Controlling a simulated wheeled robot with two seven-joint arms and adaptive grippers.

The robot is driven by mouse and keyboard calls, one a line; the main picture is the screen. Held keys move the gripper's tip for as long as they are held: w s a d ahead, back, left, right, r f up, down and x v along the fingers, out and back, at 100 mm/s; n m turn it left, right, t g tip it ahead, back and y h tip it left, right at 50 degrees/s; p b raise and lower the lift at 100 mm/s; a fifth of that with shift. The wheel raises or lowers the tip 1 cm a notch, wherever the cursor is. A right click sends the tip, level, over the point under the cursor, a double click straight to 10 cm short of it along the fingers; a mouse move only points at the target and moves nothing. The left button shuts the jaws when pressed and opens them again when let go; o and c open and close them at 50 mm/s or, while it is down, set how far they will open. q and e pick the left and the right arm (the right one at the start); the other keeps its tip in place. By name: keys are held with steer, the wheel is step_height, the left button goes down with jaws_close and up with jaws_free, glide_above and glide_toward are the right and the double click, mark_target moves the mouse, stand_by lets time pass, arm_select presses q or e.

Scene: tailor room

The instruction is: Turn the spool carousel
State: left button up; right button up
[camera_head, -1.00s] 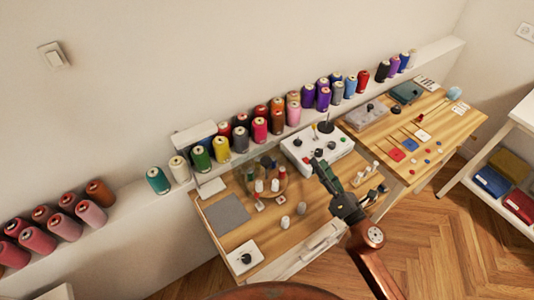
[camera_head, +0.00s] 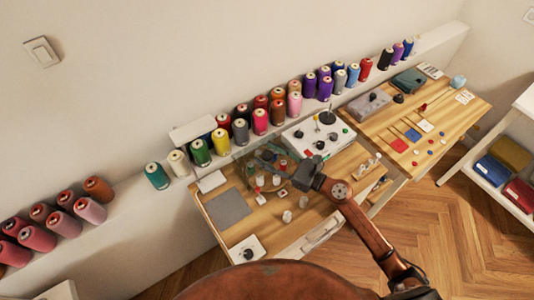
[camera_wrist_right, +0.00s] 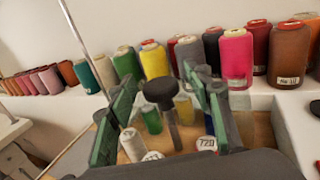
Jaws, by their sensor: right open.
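The spool carousel (camera_head: 262,184) sits on the left wooden table in the head view, with small spools standing on it. My right gripper (camera_head: 275,158) is over it and hides part of it. In the right wrist view a black round knob (camera_wrist_right: 162,90) on a stem rises between the two open fingers of my right gripper (camera_wrist_right: 166,84). Small spools stand around the stem, including a green one (camera_wrist_right: 151,121), a yellow one (camera_wrist_right: 184,108) and a white one (camera_wrist_right: 132,144). I cannot tell whether a finger touches the knob. My left gripper is out of view.
Large thread cones (camera_head: 260,121) line the wall ledge behind the table. A white box with knobs (camera_head: 335,139) stands close behind my right gripper. A grey mat (camera_head: 228,208) and a white square with a black knob (camera_head: 246,249) lie at the left.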

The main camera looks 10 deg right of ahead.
steer(key=shift+w+a, duration=0.15)
steer(key=shift+a, duration=0.05)
jaws_close()
stand_by(0.6)
